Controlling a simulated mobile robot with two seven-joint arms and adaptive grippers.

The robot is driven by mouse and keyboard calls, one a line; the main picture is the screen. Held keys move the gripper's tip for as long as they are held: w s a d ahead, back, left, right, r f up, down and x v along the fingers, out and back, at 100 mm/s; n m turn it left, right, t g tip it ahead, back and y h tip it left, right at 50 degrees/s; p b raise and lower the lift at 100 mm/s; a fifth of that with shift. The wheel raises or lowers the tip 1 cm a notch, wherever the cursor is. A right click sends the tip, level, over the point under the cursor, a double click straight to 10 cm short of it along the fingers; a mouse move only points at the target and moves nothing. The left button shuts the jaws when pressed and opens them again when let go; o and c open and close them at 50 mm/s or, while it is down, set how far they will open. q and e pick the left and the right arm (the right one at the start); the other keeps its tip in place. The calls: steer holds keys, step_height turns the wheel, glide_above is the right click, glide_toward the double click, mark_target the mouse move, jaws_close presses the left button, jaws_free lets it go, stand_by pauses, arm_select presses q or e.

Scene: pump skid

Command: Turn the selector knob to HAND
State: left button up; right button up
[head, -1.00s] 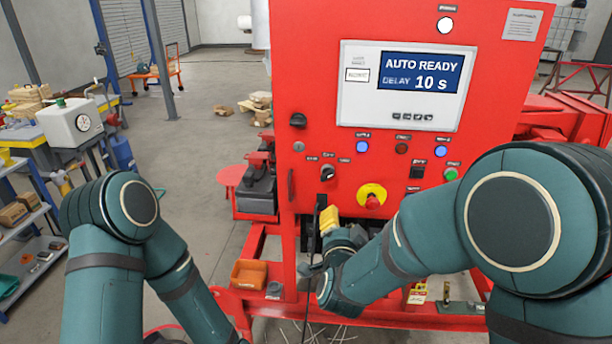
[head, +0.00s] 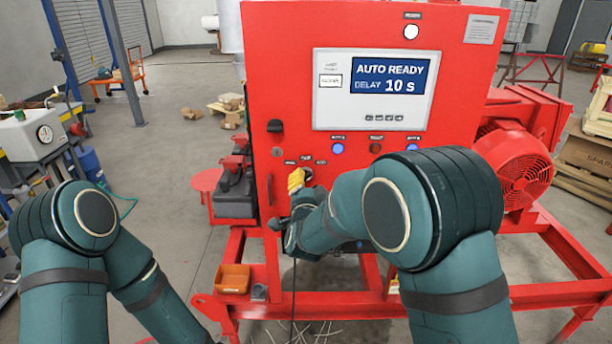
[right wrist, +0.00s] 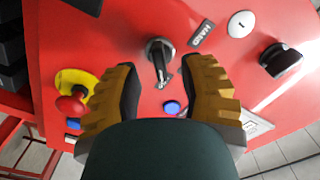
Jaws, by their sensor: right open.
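The selector knob (right wrist: 158,58) is black with a pale-edged lever, on the red panel (right wrist: 110,45) in the right wrist view. A HAND label (right wrist: 202,34) sits up and right of it; the lever does not point at that label. My right gripper (right wrist: 162,76) is open, its yellow-brown fingers on either side of the knob, with gaps visible. In the head view, the yellow finger of my right gripper (head: 297,180) is beside the knob (head: 307,174), which is partly hidden. The display (head: 390,76) reads AUTO READY, DELAY 10 s. My left gripper is outside the frame.
In the right wrist view, a red mushroom button (right wrist: 72,103) on a yellow ring lies left, a blue button (right wrist: 171,107) below the knob, and a black handle (right wrist: 281,60) right. An orange bin (head: 233,279) sits on the red skid frame (head: 330,308).

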mark_target(306, 180)
steer(key=shift+w, duration=1.6)
jaws_close()
steer(key=shift+s, duration=0.1)
steer(key=shift+r, duration=0.1)
